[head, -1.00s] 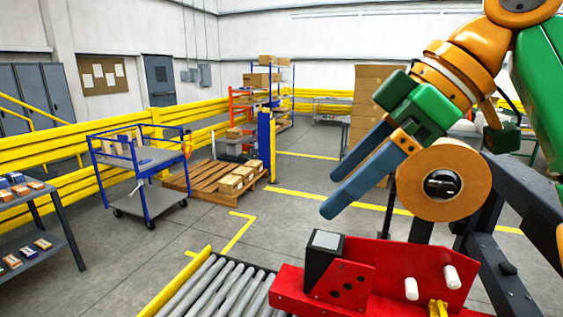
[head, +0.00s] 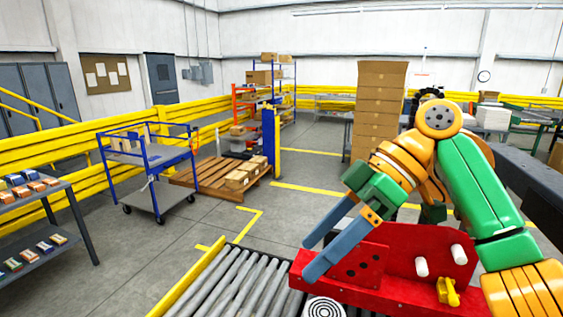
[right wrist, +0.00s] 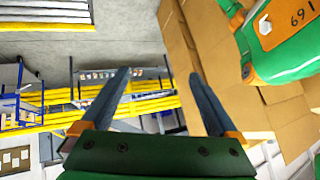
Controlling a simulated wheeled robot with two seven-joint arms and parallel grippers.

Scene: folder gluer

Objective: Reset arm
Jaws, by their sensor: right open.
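My right gripper (head: 306,262) is open and empty in the head view. Its two blue-grey fingers point down and left, in front of the left end of the red machine part (head: 400,290). I cannot tell whether they touch it. In the right wrist view the fingers (right wrist: 158,76) are spread apart with nothing between them. My right arm comes in from the right and is bent, its orange elbow high. My left gripper is not in view.
A roller conveyor (head: 235,285) with a yellow edge runs at the bottom. A blue cart (head: 150,160), a wooden pallet (head: 205,178) with cartons and a grey shelf (head: 60,205) stand left. A carton stack (head: 378,105) stands behind the arm. The middle floor is clear.

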